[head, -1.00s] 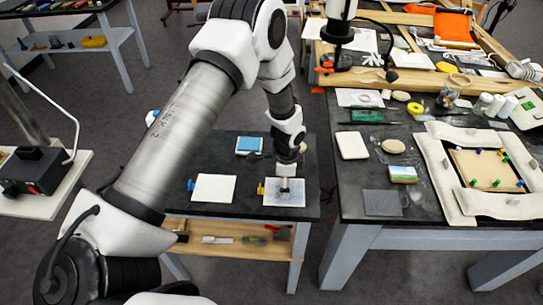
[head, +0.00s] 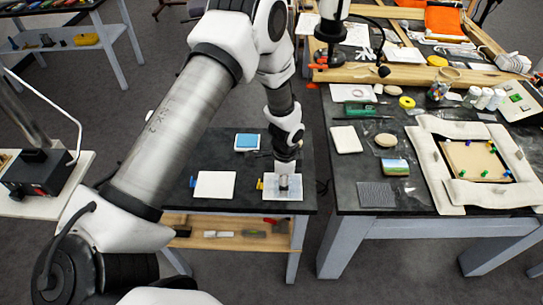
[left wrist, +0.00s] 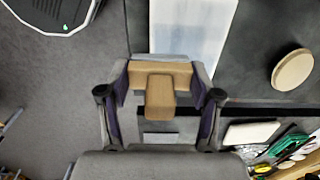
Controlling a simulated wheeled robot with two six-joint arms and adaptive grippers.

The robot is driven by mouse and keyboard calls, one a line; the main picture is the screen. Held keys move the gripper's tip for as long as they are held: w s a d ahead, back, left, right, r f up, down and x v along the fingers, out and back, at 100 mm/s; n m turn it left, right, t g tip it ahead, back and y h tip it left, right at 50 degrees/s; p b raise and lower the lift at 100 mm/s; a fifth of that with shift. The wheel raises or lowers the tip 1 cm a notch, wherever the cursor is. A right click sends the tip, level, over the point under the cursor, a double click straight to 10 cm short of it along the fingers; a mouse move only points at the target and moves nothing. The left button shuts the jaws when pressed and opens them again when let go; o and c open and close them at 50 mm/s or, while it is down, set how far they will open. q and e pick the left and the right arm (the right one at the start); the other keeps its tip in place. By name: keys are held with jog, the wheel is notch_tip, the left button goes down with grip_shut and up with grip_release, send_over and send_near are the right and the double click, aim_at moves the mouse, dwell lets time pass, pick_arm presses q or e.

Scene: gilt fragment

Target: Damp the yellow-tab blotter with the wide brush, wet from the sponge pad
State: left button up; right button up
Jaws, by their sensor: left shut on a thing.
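The yellow-tab blotter (head: 294,193) lies at the right on the low dark table, its yellow tab at its left edge. Its surface is pale bluish-grey. My left gripper (head: 283,180) points down over it. In the left wrist view my left gripper (left wrist: 161,92) is shut on the wide brush (left wrist: 160,78), a tan wooden block with a stub handle. A pale strip shows at the brush's far edge, with a pale sheet (left wrist: 192,28) beyond. I cannot tell whether the bristles touch the blotter. The blue sponge pad (head: 247,140) sits behind. My right gripper is out of view.
A white blotter (head: 215,185) with a blue tab lies to the left on the same table. A shelf below (head: 205,242) holds small tools.

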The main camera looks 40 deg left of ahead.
pick_arm(q)
jog(key=shift+s+d+r+p, duration=0.1)
jog(key=shift+r+p, duration=0.2)
jog(key=shift+r, duration=0.3)
jog(key=shift+s+d+r+p, duration=0.1)
jog(key=shift+r+p, duration=0.15)
jog(key=shift+r, duration=0.55)
jog(key=shift+w+a+p, duration=0.15)
jog(key=shift+p, duration=0.15)
